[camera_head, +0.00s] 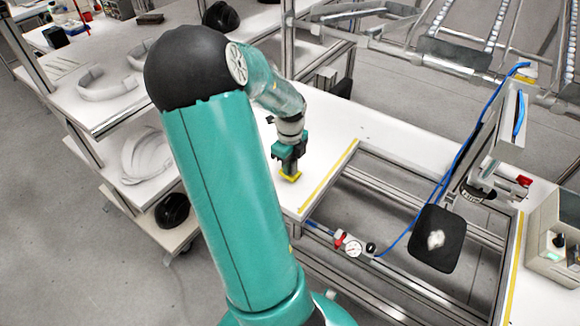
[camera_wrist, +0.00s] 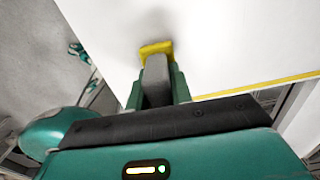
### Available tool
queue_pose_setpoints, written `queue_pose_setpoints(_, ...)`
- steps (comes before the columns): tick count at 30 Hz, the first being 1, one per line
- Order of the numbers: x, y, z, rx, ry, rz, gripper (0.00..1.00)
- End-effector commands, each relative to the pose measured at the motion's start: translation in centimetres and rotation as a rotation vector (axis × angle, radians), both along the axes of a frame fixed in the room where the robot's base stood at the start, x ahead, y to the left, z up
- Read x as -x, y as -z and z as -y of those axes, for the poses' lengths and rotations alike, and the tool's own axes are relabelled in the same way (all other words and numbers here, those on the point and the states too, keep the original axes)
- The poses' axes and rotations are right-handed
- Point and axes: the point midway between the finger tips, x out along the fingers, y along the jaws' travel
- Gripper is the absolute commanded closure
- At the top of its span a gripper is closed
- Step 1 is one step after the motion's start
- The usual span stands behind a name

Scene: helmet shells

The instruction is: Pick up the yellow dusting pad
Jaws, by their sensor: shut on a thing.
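The yellow dusting pad (camera_head: 291,176) is at the tip of my gripper (camera_head: 288,168), over the white table top (camera_head: 325,125). In the wrist view the yellow pad (camera_wrist: 156,48) shows at the far end of my gripper (camera_wrist: 157,66), with a grey block between the fingers. My gripper is shut on the pad and points down. A soft dark shadow lies on the white surface close to the pad. I cannot tell whether the pad touches the table or is slightly above it.
A yellow strip (camera_head: 328,177) marks the table edge beside an open metal frame. A black pad with a white patch (camera_head: 437,239), a gauge (camera_head: 353,247) and a control box (camera_head: 557,240) are at the right. White helmet shells (camera_head: 106,83) lie on shelves at the left.

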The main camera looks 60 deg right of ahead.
Motion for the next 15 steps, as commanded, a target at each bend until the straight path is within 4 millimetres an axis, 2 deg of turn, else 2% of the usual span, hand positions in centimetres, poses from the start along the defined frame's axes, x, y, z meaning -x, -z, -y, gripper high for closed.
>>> queue_pose_setpoints(4, -0.1, -2.3, -0.3, 0.003, -0.002, 0.005, 1.0)
queue_pose_setpoints(15, 0.9, -8.2, -5.5, 0.001, -0.005, 0.008, 1.0)
